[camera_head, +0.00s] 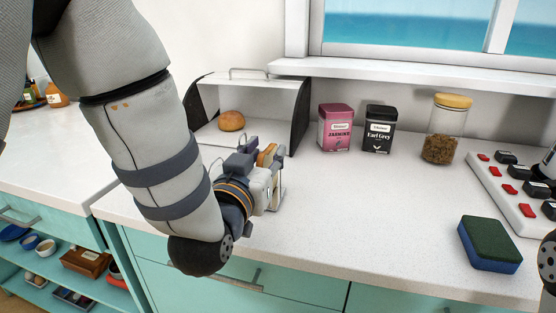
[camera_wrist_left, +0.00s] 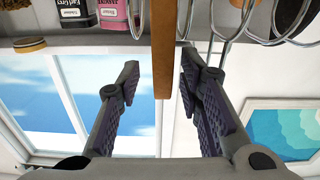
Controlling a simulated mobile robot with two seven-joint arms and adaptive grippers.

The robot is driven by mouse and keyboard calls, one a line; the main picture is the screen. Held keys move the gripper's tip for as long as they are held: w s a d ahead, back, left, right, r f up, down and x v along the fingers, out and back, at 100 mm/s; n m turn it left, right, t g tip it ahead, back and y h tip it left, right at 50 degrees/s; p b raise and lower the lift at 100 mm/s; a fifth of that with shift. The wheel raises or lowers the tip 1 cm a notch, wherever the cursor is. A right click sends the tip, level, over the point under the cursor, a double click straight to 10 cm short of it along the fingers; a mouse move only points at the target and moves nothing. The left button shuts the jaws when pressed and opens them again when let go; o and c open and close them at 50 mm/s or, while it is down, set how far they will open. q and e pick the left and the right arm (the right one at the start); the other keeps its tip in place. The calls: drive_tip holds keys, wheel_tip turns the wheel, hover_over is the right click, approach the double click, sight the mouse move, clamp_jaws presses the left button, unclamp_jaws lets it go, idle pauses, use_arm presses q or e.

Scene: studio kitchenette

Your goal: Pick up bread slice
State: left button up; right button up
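The bread slice (camera_head: 267,155) shows in the head view as a small brown piece by my left gripper (camera_head: 261,158), over the counter in front of the bread bin. In the left wrist view the bread slice (camera_wrist_left: 163,70) is seen edge-on as a brown upright strip between the fingers of my left gripper (camera_wrist_left: 157,80). The fingers are apart. There is a clear gap on the left side, and the right finger is close to the slice. Wire loops of a rack (camera_wrist_left: 262,20) stand around the slice. My gripper hides much of the rack in the head view.
An open bread bin (camera_head: 297,115) with a bun (camera_head: 231,121) stands behind. A pink tin (camera_head: 335,128), black tin (camera_head: 378,130) and jar (camera_head: 443,130) line the wall. A sponge (camera_head: 489,245) and a switch panel (camera_head: 510,195) are at right. The counter's middle is clear.

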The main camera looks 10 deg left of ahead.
use_arm(q)
drive_tip(key=shift+w+f, duration=0.35)
drive_tip(key=shift+w, duration=0.55)
drive_tip(key=shift+s+a+r, duration=0.1)
drive_tip(key=shift+s+r, duration=0.35)
drive_tip(key=shift+s, duration=0.4)
drive_tip(key=shift+c, duration=1.1)
drive_tip(key=shift+s, duration=0.25)
drive_tip(key=c, duration=0.4)
drive_tip(key=shift+w+f, duration=0.2)
drive_tip(key=shift+w, duration=0.05)
clamp_jaws()
